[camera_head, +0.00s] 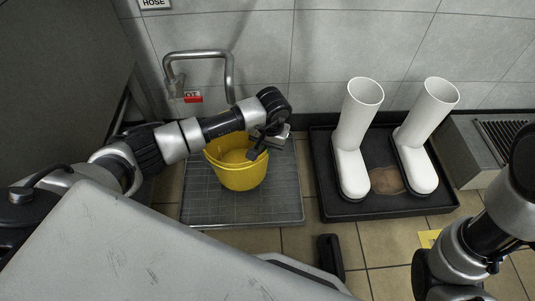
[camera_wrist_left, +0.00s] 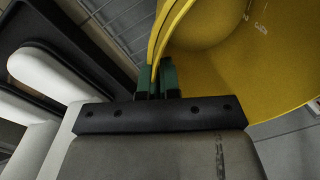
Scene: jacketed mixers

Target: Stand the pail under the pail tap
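The yellow pail (camera_head: 240,175) is upright over the grey floor grate (camera_head: 205,208), its open top facing up. I cannot tell whether its base touches the grate. The metal pail tap (camera_head: 229,75) on the back wall has a bent spout that comes down near the pail's back rim, with a red tag (camera_head: 193,97) beside it. My left gripper (camera_head: 259,149) is at the pail's right rim. In the left wrist view its green-padded fingers (camera_wrist_left: 157,78) are closed on the rim of the pail (camera_wrist_left: 215,70). My right arm shows at lower right, but its fingers do not.
Two white boots (camera_head: 350,165) (camera_head: 417,160) stand in a black tray (camera_head: 362,210) right of the grate. A metal unit with a grille (camera_head: 490,145) stands at far right. Bare tiled floor (camera_head: 385,240) lies in front of the tray.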

